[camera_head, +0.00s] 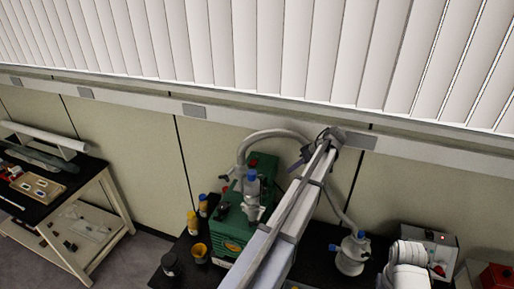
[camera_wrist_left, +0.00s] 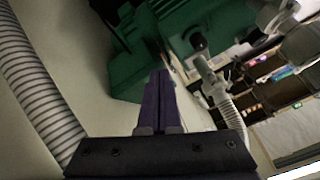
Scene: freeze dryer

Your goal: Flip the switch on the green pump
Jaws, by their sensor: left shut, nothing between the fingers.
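The green pump (camera_head: 232,232) stands on the black bench, with a red part (camera_head: 254,162) on its top. My left arm crosses in front of its right side. My left gripper (camera_head: 296,166) is shut and empty, behind and to the right of the pump. In the left wrist view its purple fingers (camera_wrist_left: 160,98) are together, pointing toward the green pump body (camera_wrist_left: 128,80). I cannot tell whether the fingertips touch the pump. I cannot make out the switch in either view. My right gripper does not show.
A ribbed hose (camera_wrist_left: 32,85) runs close beside the gripper; a grey hose (camera_head: 262,136) arches over the pump. Yellow bottles (camera_head: 193,222), an orange cup (camera_head: 200,251) and a dark jar (camera_head: 169,264) stand left. A blue-topped vessel (camera_head: 351,254) stands right. The wall is close behind.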

